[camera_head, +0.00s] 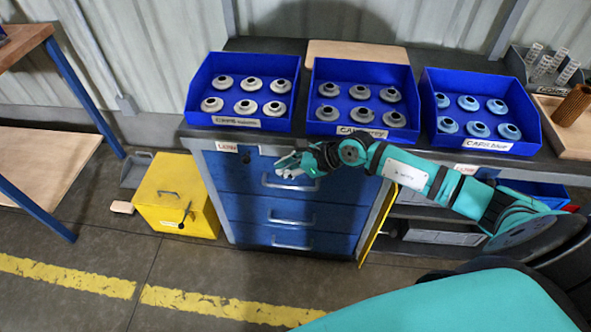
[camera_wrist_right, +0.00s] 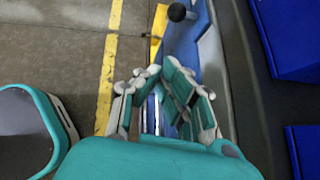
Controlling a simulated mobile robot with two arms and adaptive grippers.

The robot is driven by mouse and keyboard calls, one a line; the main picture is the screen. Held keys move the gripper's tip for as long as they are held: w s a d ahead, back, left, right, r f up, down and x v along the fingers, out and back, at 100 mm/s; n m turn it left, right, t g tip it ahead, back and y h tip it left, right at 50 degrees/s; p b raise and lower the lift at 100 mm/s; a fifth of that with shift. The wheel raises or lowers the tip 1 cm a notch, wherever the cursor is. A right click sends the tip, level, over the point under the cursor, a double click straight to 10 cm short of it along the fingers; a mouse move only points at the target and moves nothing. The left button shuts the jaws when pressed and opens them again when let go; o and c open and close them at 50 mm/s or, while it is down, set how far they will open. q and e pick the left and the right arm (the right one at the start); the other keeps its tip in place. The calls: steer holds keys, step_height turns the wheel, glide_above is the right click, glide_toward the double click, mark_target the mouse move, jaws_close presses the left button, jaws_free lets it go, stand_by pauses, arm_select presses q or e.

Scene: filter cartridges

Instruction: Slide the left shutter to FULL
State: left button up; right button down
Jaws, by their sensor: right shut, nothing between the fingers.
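A small dark knob (camera_head: 247,157) sits high on the left front of the blue drawer cabinet (camera_head: 275,205), beside a label (camera_head: 228,147) whose print I cannot read surely. I take it for the shutter's handle; the shutter plate and a FULL mark cannot be made out. A black ball knob (camera_wrist_right: 177,12) shows at the top of the right wrist view, beyond the fingers. My right gripper (camera_head: 284,167) is in front of the cabinet's upper part, right of the knob and apart from it. In the wrist view it (camera_wrist_right: 160,90) is shut and empty. My left gripper is out of view.
Three blue trays (camera_head: 243,123) (camera_head: 361,131) (camera_head: 482,145) of ring-shaped cartridges stand on the cabinet top. A yellow box (camera_head: 176,198) stands on the floor left of the cabinet. A yellow door (camera_head: 376,222) stands open at the right. Floor in front is clear.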

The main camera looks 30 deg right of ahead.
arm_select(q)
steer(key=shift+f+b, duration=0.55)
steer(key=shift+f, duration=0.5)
arm_select(e)
steer(key=w+a+f, duration=0.1)
steer(key=w+a, duration=0.3)
steer(key=shift+w+a+f, duration=0.2)
steer(key=shift+w+a, duration=0.1)
steer(key=w+a, duration=0.4)
steer(key=a, duration=0.2)
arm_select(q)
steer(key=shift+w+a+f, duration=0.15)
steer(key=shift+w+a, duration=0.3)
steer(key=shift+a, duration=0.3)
arm_select(e)
steer(key=v, duration=1.2)
steer(key=shift+s+d, duration=0.15)
steer(key=shift+d, duration=0.05)
